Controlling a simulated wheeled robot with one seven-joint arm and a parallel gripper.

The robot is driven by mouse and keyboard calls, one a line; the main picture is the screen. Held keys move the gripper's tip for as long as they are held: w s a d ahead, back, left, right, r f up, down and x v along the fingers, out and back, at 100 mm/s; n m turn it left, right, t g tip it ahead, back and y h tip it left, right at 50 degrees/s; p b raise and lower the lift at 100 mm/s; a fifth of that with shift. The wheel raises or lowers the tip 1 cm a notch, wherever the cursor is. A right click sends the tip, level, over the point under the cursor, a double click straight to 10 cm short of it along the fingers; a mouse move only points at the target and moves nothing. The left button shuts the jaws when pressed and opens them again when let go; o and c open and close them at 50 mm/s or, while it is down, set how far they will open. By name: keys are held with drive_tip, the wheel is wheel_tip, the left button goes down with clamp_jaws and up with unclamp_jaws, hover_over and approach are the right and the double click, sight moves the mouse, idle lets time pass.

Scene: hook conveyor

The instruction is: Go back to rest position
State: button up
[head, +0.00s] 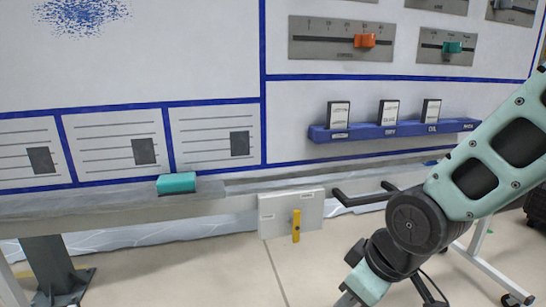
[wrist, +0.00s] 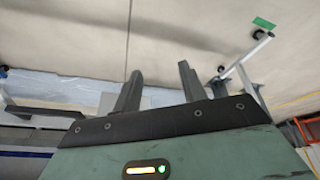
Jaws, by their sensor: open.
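My gripper (wrist: 161,70) shows in the wrist view with its two dark fingers apart. Nothing is between them; bare floor lies beyond. In the head view my arm comes in from the right and bends down to the bottom edge. The gripper itself is out of that frame.
A teal block (head: 177,183) rests on the grey ledge (head: 110,201) below the panel. A blue rack (head: 390,131) holds several labelled cards. A white plate with a yellow handle (head: 296,226) hangs below the ledge, left of my arm. Black hooks (head: 365,199) stick out beside it.

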drive_tip(key=s+r+m+g+h, duration=0.1)
drive_tip(key=s+r+g+h, duration=0.15)
drive_tip(key=s, duration=1.15)
wheel_tip(320, 180, up, 24)
drive_tip(key=p, duration=2.4)
drive_tip(key=shift+w+d+r+g+y, duration=0.15)
drive_tip(key=shift+d+r+g+y, duration=0.1)
drive_tip(key=shift+d+g+y, duration=0.15)
